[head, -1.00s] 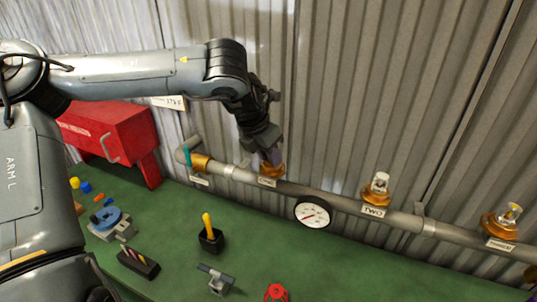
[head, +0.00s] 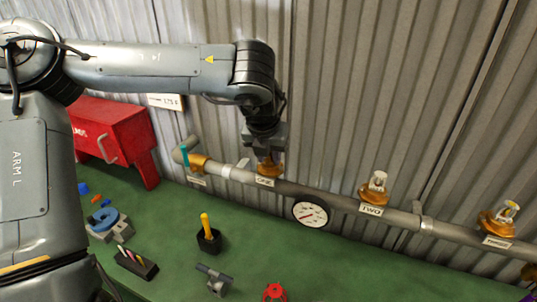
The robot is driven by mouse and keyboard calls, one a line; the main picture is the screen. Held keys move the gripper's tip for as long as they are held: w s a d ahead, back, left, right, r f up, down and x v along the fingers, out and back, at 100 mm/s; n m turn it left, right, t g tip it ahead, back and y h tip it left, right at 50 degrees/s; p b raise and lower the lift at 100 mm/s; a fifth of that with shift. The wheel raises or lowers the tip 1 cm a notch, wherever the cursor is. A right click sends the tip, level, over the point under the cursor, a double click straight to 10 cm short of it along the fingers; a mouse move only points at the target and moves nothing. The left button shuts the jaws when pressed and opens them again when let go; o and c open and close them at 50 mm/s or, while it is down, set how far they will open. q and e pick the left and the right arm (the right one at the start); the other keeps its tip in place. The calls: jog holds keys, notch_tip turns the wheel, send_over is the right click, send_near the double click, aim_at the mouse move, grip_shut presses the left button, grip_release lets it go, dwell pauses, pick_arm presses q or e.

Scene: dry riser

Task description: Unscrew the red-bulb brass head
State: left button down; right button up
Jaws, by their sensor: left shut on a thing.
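My left gripper (head: 268,157) points down from above and is shut on the brass head (head: 269,170) over the label ONE on the grey pipe. The gripper covers the top of that head, so its bulb colour is hidden. A second brass head (head: 375,188) stands on the pipe above the label TWO, and a third (head: 499,219) stands farther right. Their bulbs look clear or pale, and I cannot tell a red one. My right gripper is not clearly in view.
The grey pipe (head: 335,202) runs along the corrugated wall, with a round gauge (head: 310,213) hanging below it. On the green bench are a red box (head: 112,130), a black cup with a yellow-handled tool (head: 208,238), a blue-and-grey vise (head: 106,222) and a red fitting (head: 275,292).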

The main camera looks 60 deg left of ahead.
pick_arm(q)
jog(key=n, duration=0.1)
jog(key=n+g, duration=0.1)
jog(key=n, duration=0.1)
jog(key=shift+w+d+y, duration=0.15)
jog(key=shift+w+y, duration=0.05)
jog(key=shift+y, duration=0.1)
jog(key=n+g, duration=0.1)
jog(key=n, duration=0.1)
jog(key=shift+w+r+n, duration=0.1)
jog(key=shift+n, duration=0.3)
jog(key=c, duration=0.8)
grip_release()
